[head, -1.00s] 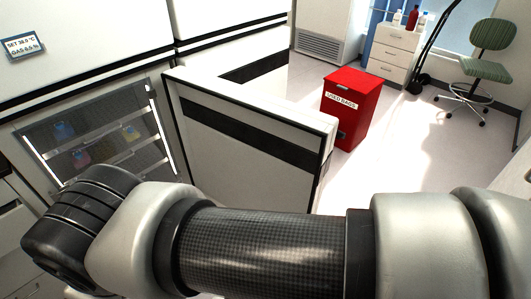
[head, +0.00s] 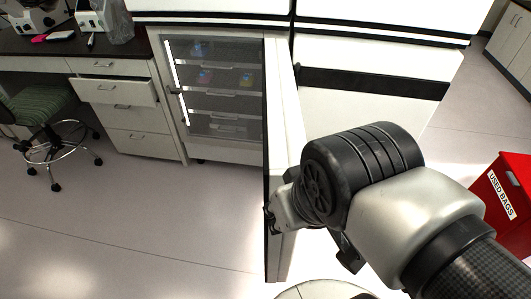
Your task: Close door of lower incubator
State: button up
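The lower incubator (head: 213,132) stands at the back centre, with shelves and coloured items behind its glass inner panel. Its white outer door (head: 289,110) stands open, swung out toward me and seen nearly edge-on, right of the glass. My arm reaches in from the lower right. My gripper (head: 310,232) is low by the outer part of the door, largely hidden behind my wrist. Dark gripper parts show on either side of the wrist. I cannot tell whether it touches the door or how far its fingers are apart.
A bench with an open drawer (head: 115,92) and a green stool (head: 45,118) stand at the left. A red used-bags bin (head: 505,195) is at the right. White cabinet fronts (head: 370,70) stand right of the door. The floor at front left is clear.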

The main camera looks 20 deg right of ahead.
aim_at(284, 139)
jog(key=k+l, duration=0.1)
jog(key=l, duration=0.3)
jog(key=l+u, duration=0.1)
jog(key=l, duration=0.35)
jog(key=k+l, duration=0.15)
jog(key=l, duration=0.25)
jog(key=i+l+u, duration=0.4)
jog(key=i+l, duration=0.25)
jog(key=k+j+z, duration=0.15)
jog(key=j, duration=0.35)
jog(key=k+j+z, duration=0.15)
jog(key=k+j, duration=0.25)
